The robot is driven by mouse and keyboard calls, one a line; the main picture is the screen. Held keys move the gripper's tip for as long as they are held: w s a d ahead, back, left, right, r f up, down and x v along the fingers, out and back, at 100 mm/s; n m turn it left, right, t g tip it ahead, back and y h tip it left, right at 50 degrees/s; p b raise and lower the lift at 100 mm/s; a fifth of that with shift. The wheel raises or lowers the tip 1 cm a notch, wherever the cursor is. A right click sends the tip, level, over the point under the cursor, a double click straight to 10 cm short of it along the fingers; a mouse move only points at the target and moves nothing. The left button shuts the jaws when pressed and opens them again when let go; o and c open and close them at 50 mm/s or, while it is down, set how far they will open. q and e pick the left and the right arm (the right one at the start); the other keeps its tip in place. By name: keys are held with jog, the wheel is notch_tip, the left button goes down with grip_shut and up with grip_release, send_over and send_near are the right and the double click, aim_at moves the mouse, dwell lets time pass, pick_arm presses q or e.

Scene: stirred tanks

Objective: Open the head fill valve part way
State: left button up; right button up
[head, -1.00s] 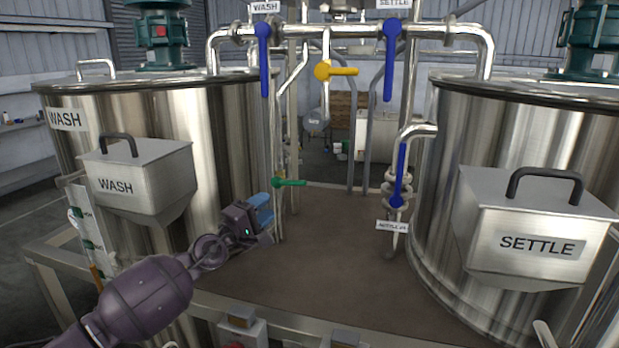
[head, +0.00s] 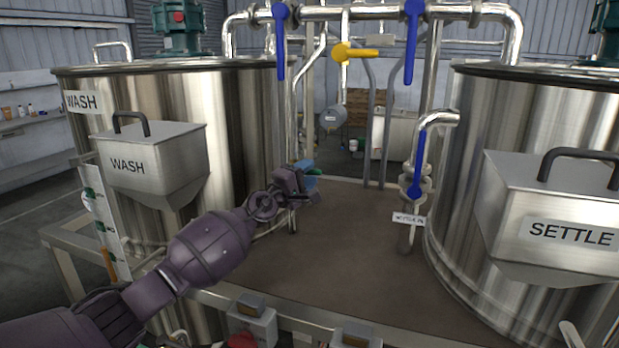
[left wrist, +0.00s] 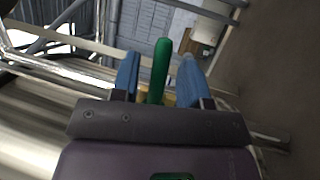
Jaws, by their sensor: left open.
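A green valve handle (left wrist: 160,72) stands between the two blue fingers of my open left gripper (left wrist: 158,64) in the left wrist view. I cannot tell whether either finger touches it. In the head view my left gripper (head: 306,172) reaches in beside the wash tank, and its fingers hide most of the green handle. A yellow valve handle (head: 357,53) points right on the pipework above. No label naming the head fill valve is readable. My right gripper is not in view.
The wash tank (head: 235,125) stands close left of my left gripper, with its WASH hopper (head: 150,160) jutting forward. The settle tank (head: 470,130) stands at right. Blue levers (head: 280,45) hang from the overhead pipe.

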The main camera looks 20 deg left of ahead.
pick_arm(q)
jog(key=shift+w+d+r, duration=0.1)
jog(key=shift+w+d, duration=0.1)
jog(key=shift+w, duration=0.2)
grip_shut()
jog(key=shift+r+n+t+b, duration=0.3)
jog(key=shift+n+t+b, duration=0.1)
jog(key=shift+n, duration=0.6)
jog(key=n+y, duration=0.1)
jog(key=n, duration=0.1)
jog(key=r+n+t, duration=0.1)
jog(key=n, duration=0.1)
jog(key=shift+a+r+t+y, duration=0.2)
jog(key=shift+a+t+y, duration=0.1)
jog(key=shift+a+y, duration=0.1)
